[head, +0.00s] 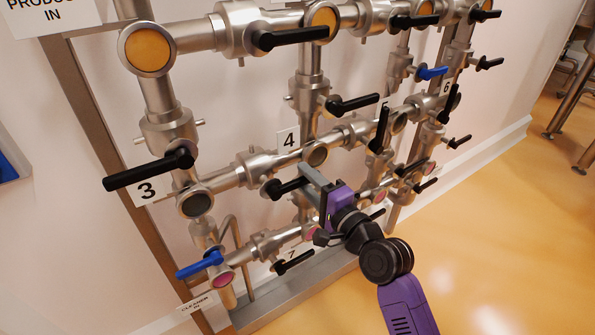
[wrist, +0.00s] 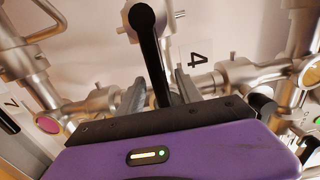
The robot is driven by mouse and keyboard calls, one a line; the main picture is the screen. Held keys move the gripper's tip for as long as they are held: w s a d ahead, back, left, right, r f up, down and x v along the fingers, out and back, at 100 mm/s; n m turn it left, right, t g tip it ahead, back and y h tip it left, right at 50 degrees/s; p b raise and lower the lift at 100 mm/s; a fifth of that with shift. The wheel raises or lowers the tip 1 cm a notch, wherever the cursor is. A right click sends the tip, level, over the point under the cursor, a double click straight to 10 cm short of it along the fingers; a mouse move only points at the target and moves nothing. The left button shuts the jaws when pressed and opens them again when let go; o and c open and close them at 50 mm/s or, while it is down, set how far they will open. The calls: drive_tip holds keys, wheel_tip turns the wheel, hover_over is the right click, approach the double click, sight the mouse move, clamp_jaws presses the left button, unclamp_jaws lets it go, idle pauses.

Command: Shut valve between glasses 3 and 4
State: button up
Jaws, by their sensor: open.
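Glass 3 (head: 195,204) is a dark round sight glass at the left, below the label 3. Glass 4 (head: 317,155) is on the same pipe, right of the label 4. The steel valve (head: 250,169) between them has a black lever handle (head: 285,188) pointing right, roughly along the pipe. My gripper (head: 312,182) is at the free end of this handle. In the wrist view the black handle (wrist: 152,55) runs between the two grey fingers of my gripper (wrist: 159,82), which are open, one on each side. Whether either finger touches it is unclear.
Another black lever (head: 150,168) is at upper left of glass 3, and a blue lever (head: 200,264) is below it. A lever by label 7 (head: 294,262) is under my gripper. Several more pipes and levers lie above and right. The orange floor (head: 500,235) is open at right.

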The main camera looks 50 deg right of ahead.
drive_tip(key=shift+x, duration=1.75)
clamp_jaws()
drive_tip(key=shift+f, duration=0.1)
